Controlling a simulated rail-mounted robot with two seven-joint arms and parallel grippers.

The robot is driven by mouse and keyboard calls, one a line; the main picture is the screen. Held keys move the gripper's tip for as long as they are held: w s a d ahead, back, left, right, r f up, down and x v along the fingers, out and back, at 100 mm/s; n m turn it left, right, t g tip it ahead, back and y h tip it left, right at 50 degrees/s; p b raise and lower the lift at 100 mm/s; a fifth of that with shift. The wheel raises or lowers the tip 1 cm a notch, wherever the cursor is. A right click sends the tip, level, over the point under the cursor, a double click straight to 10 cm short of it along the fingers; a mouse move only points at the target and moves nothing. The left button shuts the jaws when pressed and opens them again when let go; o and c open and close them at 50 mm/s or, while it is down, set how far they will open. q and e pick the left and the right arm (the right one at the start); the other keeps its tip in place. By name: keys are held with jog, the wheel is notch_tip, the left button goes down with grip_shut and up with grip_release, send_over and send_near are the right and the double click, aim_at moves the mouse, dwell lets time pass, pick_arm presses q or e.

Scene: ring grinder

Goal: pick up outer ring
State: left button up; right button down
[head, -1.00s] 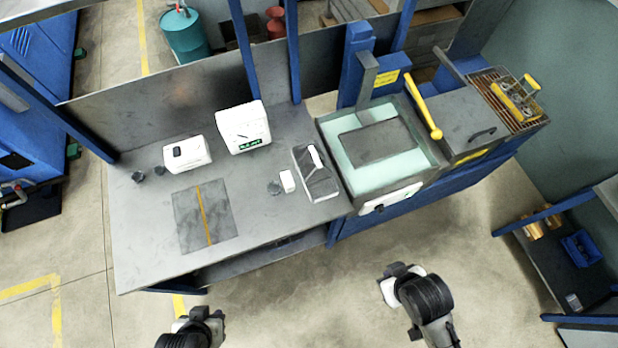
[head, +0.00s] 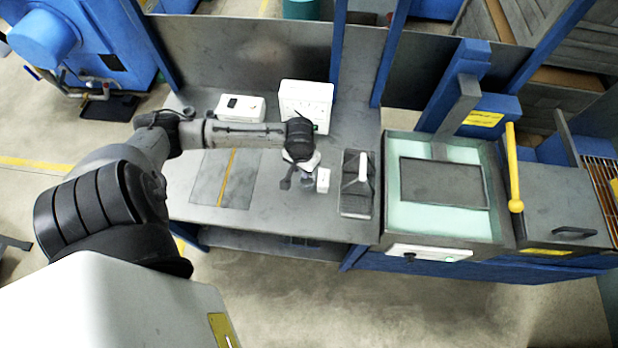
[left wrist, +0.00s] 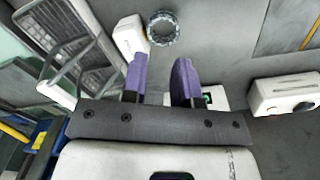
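The outer ring (left wrist: 163,28) is a grey, notched ring lying flat on the table, seen in the left wrist view. It sits just beyond the fingertips, close beside a small white block (left wrist: 130,36). My left gripper (left wrist: 160,62) has its two purple fingers apart with nothing between them. In the head view my left gripper (head: 299,180) hangs low over the table, just left of the small white block (head: 323,180). It largely hides the ring there. My right gripper is in neither current view.
A grey tray with a white handle (head: 356,183) lies right of the block. Two white devices (head: 240,107) (head: 308,100) stand behind the gripper. A dark mat with a yellow stripe (head: 210,185) lies to the left. A grinder with a yellow lever (head: 514,165) stands right.

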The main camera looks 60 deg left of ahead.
pick_arm(q)
jog(key=w+a+f+n, duration=0.1)
jog(key=a+n, duration=0.1)
jog(key=a, duration=0.2)
jog(key=b, duration=0.1)
send_over(302, 180)
notch_tip(302, 180, down, 6)
jog(key=shift+f, duration=0.1)
jog(key=shift+f+b, duration=0.3)
jog(key=shift+f, duration=2.85)
grip_shut()
